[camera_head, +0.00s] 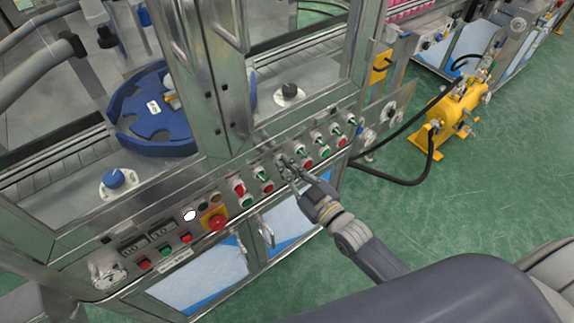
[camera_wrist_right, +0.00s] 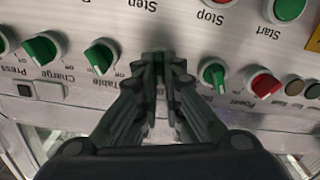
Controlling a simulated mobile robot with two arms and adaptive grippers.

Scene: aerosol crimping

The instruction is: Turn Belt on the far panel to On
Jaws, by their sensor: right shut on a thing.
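The control panel (camera_head: 180,228) runs along the front of the machine, with a row of selector knobs and round buttons. My right gripper (camera_head: 287,166) reaches the middle of this row. In the right wrist view my right gripper (camera_wrist_right: 158,66) is shut on a dark green selector knob (camera_wrist_right: 153,57), mostly hidden between the fingers. No label for the held knob is readable, so its angle and name cannot be told. On one side are green knobs near the words Table (camera_wrist_right: 104,84), Charge and Press; on the other, a green knob (camera_wrist_right: 213,75) and a red one (camera_wrist_right: 265,84).
Red Stop (camera_wrist_right: 214,4) and green Start (camera_wrist_right: 289,8) buttons sit beside the knobs. A red emergency button (camera_head: 217,222) on yellow is further left on the panel. A yellow pump-like unit (camera_head: 455,108) stands at the right. The green floor (camera_head: 480,185) there is open.

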